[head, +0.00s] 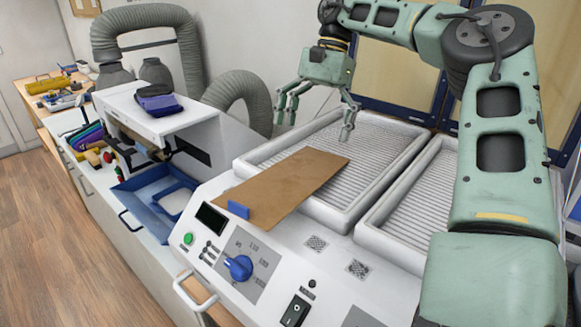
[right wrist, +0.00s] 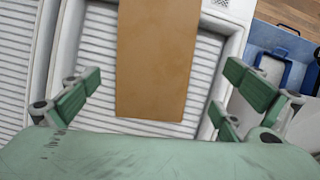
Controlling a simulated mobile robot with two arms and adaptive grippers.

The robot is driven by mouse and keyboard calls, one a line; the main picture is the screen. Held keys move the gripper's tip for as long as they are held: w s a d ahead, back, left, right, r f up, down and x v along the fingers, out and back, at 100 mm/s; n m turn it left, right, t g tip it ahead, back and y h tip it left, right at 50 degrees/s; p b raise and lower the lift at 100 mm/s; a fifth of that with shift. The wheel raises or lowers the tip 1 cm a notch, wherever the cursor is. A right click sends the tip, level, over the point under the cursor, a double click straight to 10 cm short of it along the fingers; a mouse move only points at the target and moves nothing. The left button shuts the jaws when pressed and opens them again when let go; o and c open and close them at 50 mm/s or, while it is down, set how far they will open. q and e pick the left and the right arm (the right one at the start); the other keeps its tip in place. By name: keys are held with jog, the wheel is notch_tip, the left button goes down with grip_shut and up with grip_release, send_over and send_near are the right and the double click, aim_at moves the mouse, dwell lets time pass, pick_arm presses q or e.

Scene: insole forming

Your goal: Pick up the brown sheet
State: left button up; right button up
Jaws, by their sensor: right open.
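The brown sheet (head: 285,182) lies flat across the front rim of the left ribbed tray on the white machine, partly over the tray and partly over the control panel top. It also shows in the right wrist view (right wrist: 156,60), between the fingers. My right gripper (head: 318,115) is open and empty above the far end of the sheet, with its fingers spread wide and pointing down. In the right wrist view its fingers (right wrist: 160,98) stand on either side of the sheet, apart from it. My left gripper is not in view.
The white machine carries two ribbed trays; the left tray (head: 378,150) is partly under the sheet. A small blue block (head: 238,209) touches the sheet's near end. A blue knob (head: 239,267) is on the front panel. Grey hoses (head: 245,95) and another white machine (head: 150,120) stand left.

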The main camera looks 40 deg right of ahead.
aim_at(303, 170)
jog(key=shift+s+a+f, duration=0.1)
jog(key=shift+s+a, duration=0.85)
jog(key=shift+a, duration=0.2)
jog(key=shift+s+a+f+p, duration=0.2)
jog(key=shift+a+f+p, duration=0.1)
jog(key=shift+a+f, duration=0.1)
jog(key=f, duration=0.1)
jog(key=f+p, duration=0.1)
jog(key=shift+w+a+f, duration=0.1)
jog(key=shift+w+f, duration=0.25)
jog(key=shift+p+x, duration=0.3)
jog(key=shift+x, duration=0.8)
jog(key=c, duration=0.3)
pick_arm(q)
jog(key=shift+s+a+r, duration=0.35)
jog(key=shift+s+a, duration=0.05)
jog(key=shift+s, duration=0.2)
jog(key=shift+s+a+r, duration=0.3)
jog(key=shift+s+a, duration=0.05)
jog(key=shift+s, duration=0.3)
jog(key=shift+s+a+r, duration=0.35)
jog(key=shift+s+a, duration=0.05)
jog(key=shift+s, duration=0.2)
pick_arm(e)
jog(key=shift+s, duration=0.1)
jog(key=c, duration=0.4)
